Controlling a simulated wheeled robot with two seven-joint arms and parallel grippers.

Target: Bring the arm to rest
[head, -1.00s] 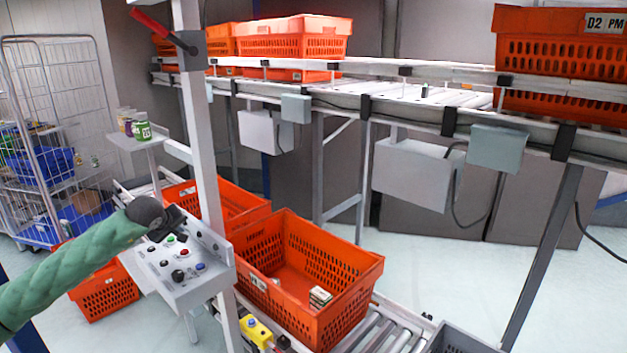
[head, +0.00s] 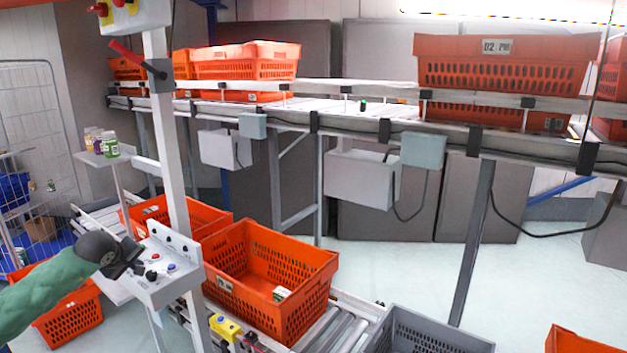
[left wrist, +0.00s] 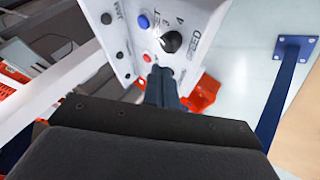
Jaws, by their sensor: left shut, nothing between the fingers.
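My left arm in its green sleeve comes in from the left in the head view. Its dark gripper (head: 138,262) is at the left side of a grey control panel (head: 172,272) with several buttons and knobs. In the left wrist view the two fingers (left wrist: 164,84) are together, with nothing between them. They point at the panel face (left wrist: 150,22), just below a black knob and beside a small red button. I cannot tell whether the fingertips touch the panel. My right gripper does not show.
A white post (head: 177,190) rises beside the panel. Orange totes (head: 245,65) line the upper conveyor. A wire cage (head: 35,110) stands at the left.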

